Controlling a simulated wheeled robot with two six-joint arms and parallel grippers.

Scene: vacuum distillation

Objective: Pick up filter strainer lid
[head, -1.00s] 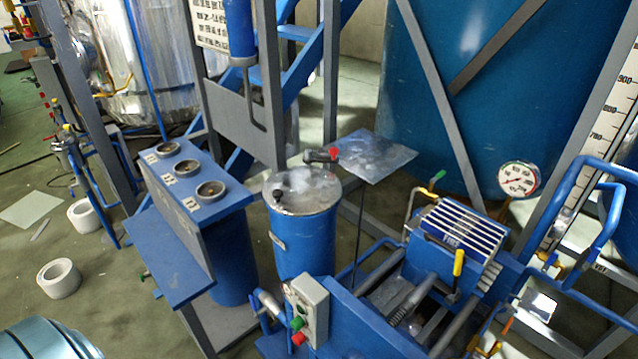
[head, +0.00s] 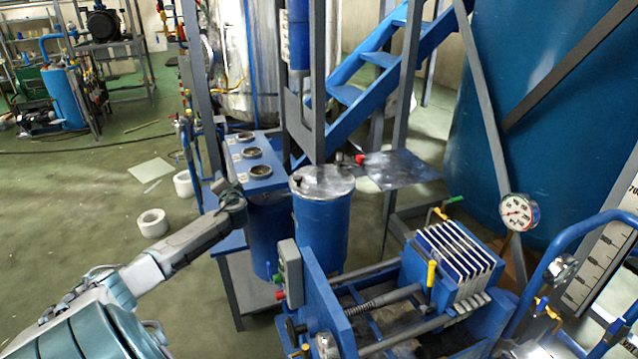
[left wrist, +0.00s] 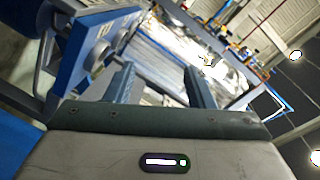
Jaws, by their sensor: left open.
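The filter strainer lid (head: 322,180) is a flat silvery disc on top of a blue cylinder (head: 322,232). A small dark knob sits near its left edge. My left gripper (head: 226,190) is at the end of my left arm, to the left of the lid and apart from it, by the blue panel's lower left. In the left wrist view, the gripper's two fingers (left wrist: 160,84) stand apart with nothing between them. The lid is not seen in that view. My right gripper is not in view.
A blue panel with round gauges (head: 254,172) stands between my left gripper and the lid. A grey plate (head: 402,168) with a red-handled tool is right of the lid. A filter press (head: 452,262) fills the front right. White rolls (head: 152,222) lie on the open floor at left.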

